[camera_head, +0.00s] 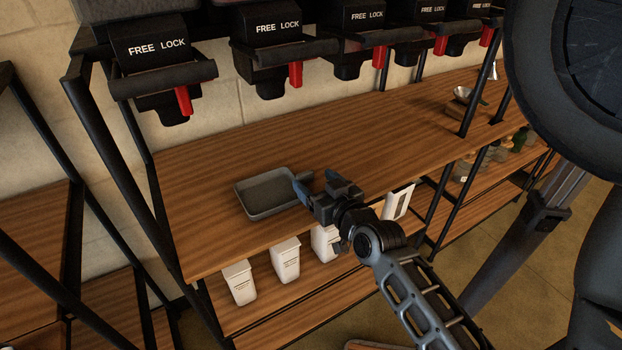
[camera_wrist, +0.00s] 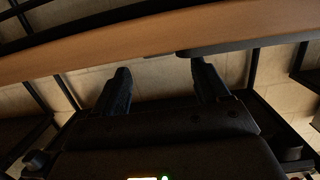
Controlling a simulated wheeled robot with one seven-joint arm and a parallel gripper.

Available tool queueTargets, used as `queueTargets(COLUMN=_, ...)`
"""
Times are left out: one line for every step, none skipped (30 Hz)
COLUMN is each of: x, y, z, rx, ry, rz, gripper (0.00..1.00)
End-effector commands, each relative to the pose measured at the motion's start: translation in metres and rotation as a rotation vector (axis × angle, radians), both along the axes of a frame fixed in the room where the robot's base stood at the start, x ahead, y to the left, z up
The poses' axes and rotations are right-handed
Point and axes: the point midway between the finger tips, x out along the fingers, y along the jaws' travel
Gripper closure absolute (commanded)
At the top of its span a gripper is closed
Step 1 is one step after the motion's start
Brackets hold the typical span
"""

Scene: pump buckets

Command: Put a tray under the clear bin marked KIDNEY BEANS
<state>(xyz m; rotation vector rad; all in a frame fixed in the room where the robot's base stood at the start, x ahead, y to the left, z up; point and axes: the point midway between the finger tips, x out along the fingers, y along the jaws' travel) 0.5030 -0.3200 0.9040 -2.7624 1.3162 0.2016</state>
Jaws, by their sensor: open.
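A grey shallow tray (camera_head: 272,212) lies flat on the wooden shelf, below the row of dispensers. My gripper (camera_head: 316,180) is open, just right of the tray at its right end. In the wrist view my gripper's fingers (camera_wrist: 162,76) are spread apart with nothing held between them. A grey edge that looks like the tray (camera_wrist: 240,46) shows along the wood, near the right finger's tip. I cannot tell whether that finger touches it. The clear bins and the KIDNEY BEANS label are not in view; only the dispensers' lower parts show.
Several black dispensers (camera_head: 274,37) marked FREE LOCK, with red levers, hang above the shelf (camera_head: 200,215). White containers (camera_head: 285,262) stand on the level below. Black posts (camera_head: 466,95) rise at the shelf's front. A metal scoop (camera_head: 462,95) lies further right. The shelf left of the tray is clear.

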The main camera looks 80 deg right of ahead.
Motion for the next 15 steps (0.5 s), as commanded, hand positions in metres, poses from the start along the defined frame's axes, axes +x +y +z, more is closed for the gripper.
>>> queueTargets(x=-0.006, y=0.007, z=-0.001, rx=0.001, ry=0.002, rz=0.0, gripper=0.26)
queueTargets(x=-0.008, y=0.01, z=0.0, rx=0.0, ry=0.001, rz=0.0, gripper=0.26)
queueTargets(x=-0.012, y=0.014, z=0.001, rx=0.0, ry=0.001, rz=0.0, gripper=0.26)
queueTargets(x=-0.014, y=0.017, z=0.001, rx=0.001, ry=0.002, rz=0.0, gripper=0.26)
queueTargets(x=-0.016, y=0.019, z=0.002, rx=0.001, ry=0.002, rz=0.0, gripper=0.26)
queueTargets(x=-0.018, y=0.022, z=0.003, rx=0.0, ry=0.001, rz=0.0, gripper=0.26)
queueTargets(x=-0.02, y=0.024, z=0.003, rx=0.0, ry=0.001, rz=0.0, gripper=0.26)
queueTargets(x=-0.021, y=0.026, z=0.004, rx=0.0, ry=0.001, rz=0.0, gripper=0.26)
queueTargets(x=-0.023, y=0.027, z=0.004, rx=0.001, ry=0.001, rz=0.0, gripper=0.26)
queueTargets(x=-0.023, y=0.028, z=0.005, rx=0.001, ry=0.001, rz=0.0, gripper=0.26)
queueTargets(x=-0.024, y=0.029, z=0.005, rx=0.0, ry=0.0, rz=0.0, gripper=0.26)
queueTargets(x=-0.024, y=0.03, z=0.006, rx=-0.001, ry=-0.001, rz=0.0, gripper=0.26)
queueTargets(x=-0.025, y=0.03, z=0.006, rx=0.0, ry=-0.001, rz=0.0, gripper=0.26)
queueTargets(x=-0.025, y=0.03, z=0.006, rx=0.0, ry=-0.001, rz=0.0, gripper=0.26)
queueTargets(x=-0.025, y=0.03, z=0.007, rx=0.0, ry=-0.001, rz=0.0, gripper=0.26)
